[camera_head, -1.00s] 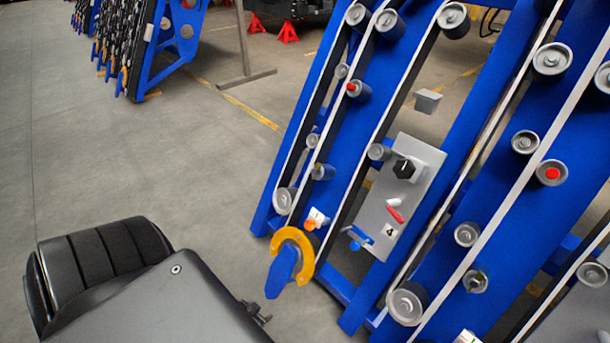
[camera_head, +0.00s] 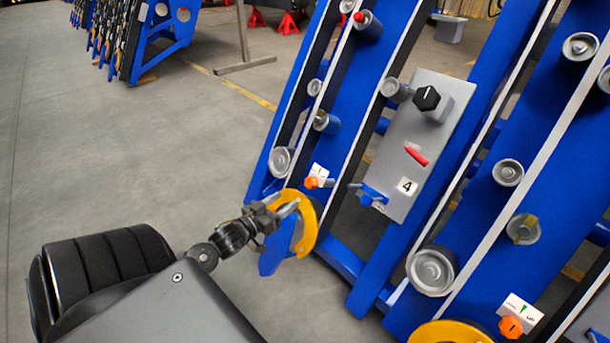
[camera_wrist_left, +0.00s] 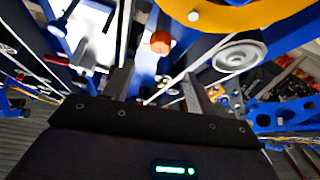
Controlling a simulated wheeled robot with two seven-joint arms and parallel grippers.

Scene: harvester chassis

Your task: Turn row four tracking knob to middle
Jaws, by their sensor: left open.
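A grey panel marked 4 (camera_head: 393,190) stands tilted on the blue frame, with a black knob (camera_head: 427,98) on top, a red lever (camera_head: 416,155) and a blue valve handle (camera_head: 374,196). Left of it, an orange knob (camera_head: 312,182) sits by a small white label (camera_head: 319,171). My left gripper (camera_head: 289,209) is below and left of that orange knob, in front of the yellow arc. In the left wrist view, the orange knob (camera_wrist_left: 160,43) is ahead of the spread fingers (camera_wrist_left: 156,88), with nothing between them. My right gripper is out of view.
A yellow arc guard (camera_head: 309,222) lies close behind my left gripper. Belts and rollers (camera_head: 432,270) line the blue frames. Another orange knob (camera_head: 511,326) is at lower right. Open floor (camera_head: 110,180) is on the left.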

